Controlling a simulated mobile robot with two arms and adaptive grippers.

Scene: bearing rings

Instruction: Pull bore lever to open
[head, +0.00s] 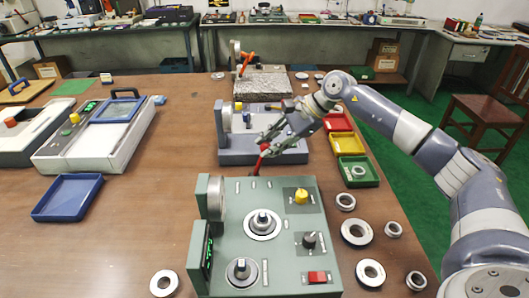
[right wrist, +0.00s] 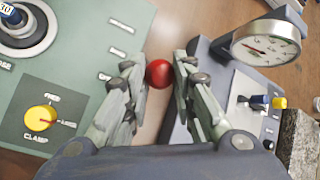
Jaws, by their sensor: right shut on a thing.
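The green bore gauge (head: 277,240) stands on the brown table, with a dial on its left side, a yellow clamp knob (head: 301,197) and a red switch (head: 318,277). Its red bore lever (head: 259,160) rises at the far edge. My right gripper (head: 265,148) reaches in from the right and is shut on the lever's upper end. In the right wrist view the lever's red ball (right wrist: 159,73) sits between the fingertips; the shaft is hidden below. The yellow knob (right wrist: 41,118) also shows there. My left gripper is not in view.
A grey gauge (head: 240,157) stands just behind the lever, close to my gripper. Several steel rings (head: 356,232) lie right of the green gauge. Green (head: 357,171), yellow (head: 342,144) and red trays line the right side. A blue tray (head: 68,197) lies left; table between is clear.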

